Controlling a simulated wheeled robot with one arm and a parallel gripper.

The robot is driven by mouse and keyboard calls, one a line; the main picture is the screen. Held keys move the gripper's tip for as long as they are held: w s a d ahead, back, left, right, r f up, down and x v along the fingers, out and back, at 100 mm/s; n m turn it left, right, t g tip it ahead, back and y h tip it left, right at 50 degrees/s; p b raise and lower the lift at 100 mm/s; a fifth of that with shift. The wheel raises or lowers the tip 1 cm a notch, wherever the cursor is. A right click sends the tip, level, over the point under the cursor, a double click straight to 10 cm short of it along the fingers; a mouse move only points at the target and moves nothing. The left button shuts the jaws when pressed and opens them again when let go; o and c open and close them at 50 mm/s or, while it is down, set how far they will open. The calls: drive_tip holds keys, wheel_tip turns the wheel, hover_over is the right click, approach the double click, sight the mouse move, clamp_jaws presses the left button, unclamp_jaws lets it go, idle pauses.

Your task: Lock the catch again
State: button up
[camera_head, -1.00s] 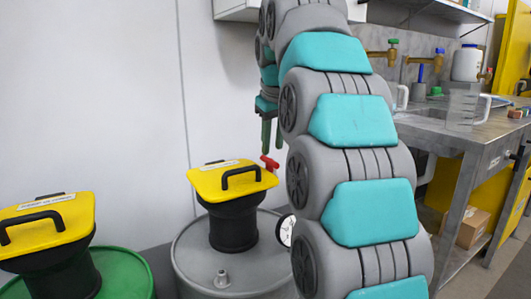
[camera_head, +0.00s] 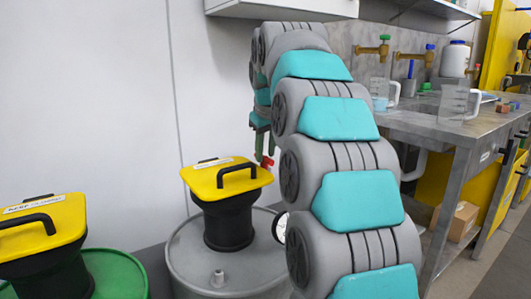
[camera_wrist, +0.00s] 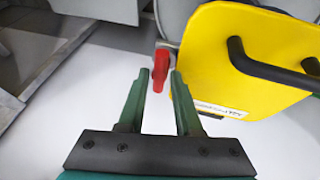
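The red catch (camera_head: 268,161) sits at the right edge of the yellow lid (camera_head: 205,187) on the grey drum (camera_head: 185,265). In the wrist view the red catch (camera_wrist: 162,65) shows just beyond and between the fingertips, beside the yellow lid (camera_wrist: 225,60). My gripper (camera_wrist: 161,74) is open, its two green fingers apart with nothing clearly held. In the head view my gripper (camera_head: 263,150) is just above the catch and partly overlaps it. I cannot tell whether the fingers touch it.
The lid's black handle (camera_head: 240,172) stands up to the left of the catch. A green drum (camera_head: 110,272) with another yellow lid (camera_head: 45,225) stands at the left. A metal bench (camera_head: 440,125) with jugs and taps is at the right. A white wall is behind.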

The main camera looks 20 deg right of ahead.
drive_tip(key=shift+w+f, duration=0.15)
drive_tip(key=shift+f, duration=0.15)
drive_tip(key=shift+c, duration=0.2)
clamp_jaws()
